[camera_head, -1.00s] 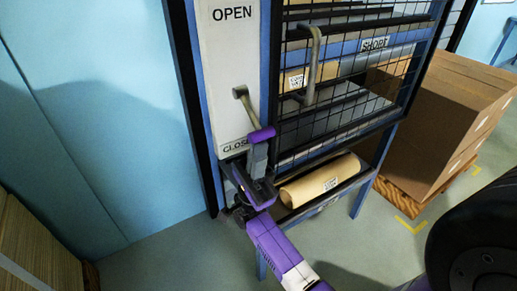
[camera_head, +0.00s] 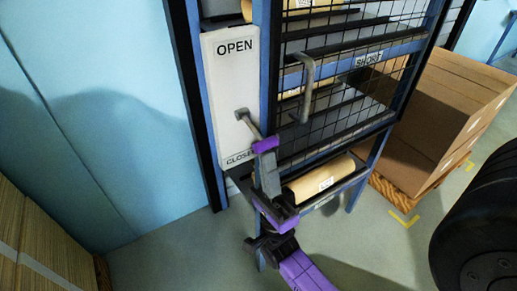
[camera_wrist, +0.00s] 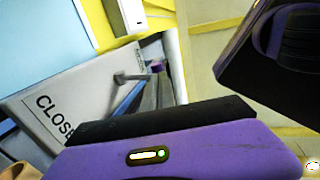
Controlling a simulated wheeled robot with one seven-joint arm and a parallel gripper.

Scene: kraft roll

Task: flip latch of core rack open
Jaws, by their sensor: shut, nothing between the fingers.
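The latch is a grey-bronze lever (camera_head: 248,123) on a white plate (camera_head: 228,85) on the core rack (camera_head: 265,55). The plate reads OPEN at the top and CLOSED at the bottom. The lever slants down and to the right, its end toward the CLOSED side. My gripper (camera_head: 265,145) is shut and empty, its purple fingertips at the lever's lower end. They overlap it in the head view; I cannot tell whether they touch. The wrist view shows the lever (camera_wrist: 132,77) reaching to the purple fingertips (camera_wrist: 157,67).
A mesh door (camera_head: 345,80) with a bar handle (camera_head: 308,85) is right of the lever. A kraft roll (camera_head: 322,178) lies on the low shelf. Cardboard boxes (camera_head: 440,110) on a pallet stand at right, stacked sheets (camera_head: 45,225) at lower left. Floor is clear between.

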